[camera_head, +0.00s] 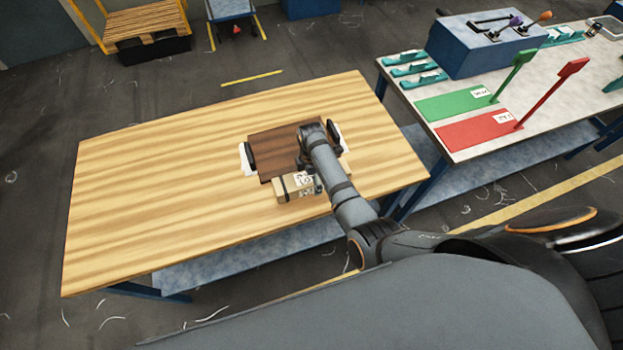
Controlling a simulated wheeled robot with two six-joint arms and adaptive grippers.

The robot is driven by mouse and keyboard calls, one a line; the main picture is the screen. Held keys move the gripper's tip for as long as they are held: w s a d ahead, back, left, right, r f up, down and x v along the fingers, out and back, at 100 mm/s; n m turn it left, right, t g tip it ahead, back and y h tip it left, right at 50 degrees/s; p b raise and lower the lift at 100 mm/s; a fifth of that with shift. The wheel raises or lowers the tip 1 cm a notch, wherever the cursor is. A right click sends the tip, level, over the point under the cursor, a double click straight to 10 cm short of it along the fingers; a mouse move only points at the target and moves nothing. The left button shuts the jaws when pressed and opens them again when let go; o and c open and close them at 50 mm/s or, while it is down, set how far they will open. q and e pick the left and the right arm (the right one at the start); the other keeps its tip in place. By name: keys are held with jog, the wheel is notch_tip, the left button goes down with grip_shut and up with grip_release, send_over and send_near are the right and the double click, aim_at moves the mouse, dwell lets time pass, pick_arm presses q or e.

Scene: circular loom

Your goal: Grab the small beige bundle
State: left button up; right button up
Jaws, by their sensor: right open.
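A small beige bundle (294,190) with a dark band and a white label lies near the front edge of the wooden table (150,200). It is just in front of a dark brown board (272,143). My right arm reaches in from the lower right over the board and bundle. My right gripper (318,182) is open, close to the bundle's right end and partly hidden behind my arm. I cannot tell whether it touches the bundle. My left gripper is not in view.
White pieces with black handles (248,157) flank the brown board. The table's left half is bare. At the right, another table holds green (455,103) and red (470,133) mats with upright paddles and a blue box (480,48). A pallet (147,24) stands at the back left.

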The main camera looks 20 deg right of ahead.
jog(key=c, duration=1.6)
jog(key=shift+r, duration=0.1)
jog(key=shift+c, duration=1.3)
